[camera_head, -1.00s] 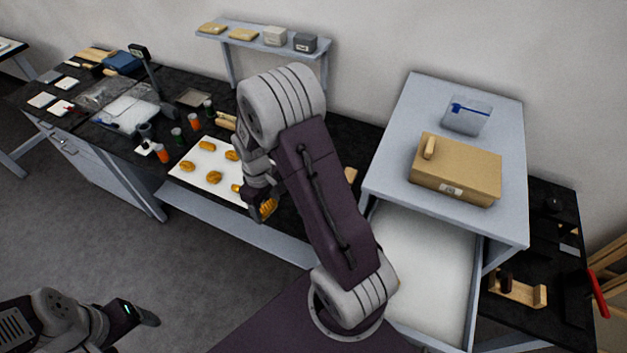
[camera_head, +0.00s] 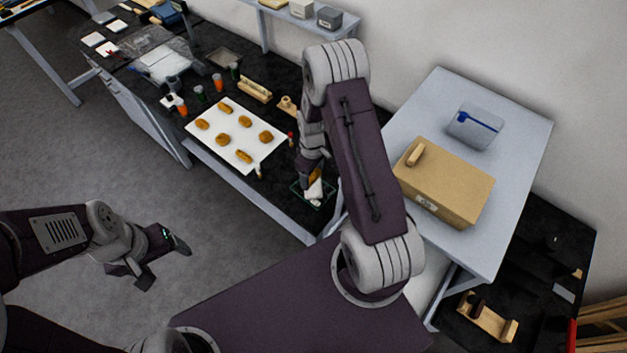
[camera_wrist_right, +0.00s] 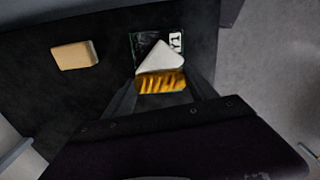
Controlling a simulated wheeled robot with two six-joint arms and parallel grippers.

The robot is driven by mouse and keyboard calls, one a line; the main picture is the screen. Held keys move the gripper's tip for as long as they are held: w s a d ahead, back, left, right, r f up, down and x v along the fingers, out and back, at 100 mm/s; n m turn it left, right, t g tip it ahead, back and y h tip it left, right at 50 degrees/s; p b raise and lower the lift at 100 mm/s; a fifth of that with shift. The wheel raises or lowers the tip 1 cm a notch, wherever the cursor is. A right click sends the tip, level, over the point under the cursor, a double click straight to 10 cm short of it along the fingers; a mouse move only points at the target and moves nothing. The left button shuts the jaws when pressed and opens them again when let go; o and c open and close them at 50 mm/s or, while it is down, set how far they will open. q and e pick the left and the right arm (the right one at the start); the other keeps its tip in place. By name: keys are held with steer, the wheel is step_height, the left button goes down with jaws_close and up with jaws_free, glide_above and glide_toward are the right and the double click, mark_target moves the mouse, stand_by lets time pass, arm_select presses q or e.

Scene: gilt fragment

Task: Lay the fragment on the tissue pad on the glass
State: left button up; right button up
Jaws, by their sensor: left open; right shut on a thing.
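The gilt fragment (camera_wrist_right: 161,82) is a golden ribbed piece between the fingers of my right gripper (camera_wrist_right: 160,92), which is shut on it. In the head view the fragment (camera_head: 315,174) shows as a small orange patch under the right gripper (camera_head: 313,178). The white tissue pad (camera_wrist_right: 158,57) lies on the dark, green-edged glass (camera_wrist_right: 137,42); a "Y1" label (camera_wrist_right: 176,42) shows beside the pad. The fragment overlaps the pad's near edge in the wrist view; I cannot tell whether they touch. My left gripper (camera_head: 160,264) is open and empty, away from the bench.
A white sheet (camera_head: 222,111) with several golden pieces lies left of the glass on the black bench. A wooden block (camera_wrist_right: 74,55) lies left of the glass in the wrist view. A cardboard box (camera_head: 450,193) and clear bin (camera_head: 474,128) stand on the raised grey table at right.

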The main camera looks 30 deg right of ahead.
mark_target(314, 181)
steer(key=shift+d+f, duration=0.2)
steer(key=shift+d, duration=0.05)
step_height(314, 181, down, 4)
steer(key=shift+s+a+r+p, duration=0.1)
steer(key=shift+r+p, duration=0.1)
steer(key=shift+p, duration=0.2)
steer(key=shift+a+f, duration=0.1)
steer(key=shift+f, duration=0.25)
steer(key=o, duration=1.3)
arm_select(q)
steer(key=shift+d+r, duration=0.15)
steer(key=shift+r, duration=0.15)
arm_select(e)
steer(key=shift+r, duration=0.1)
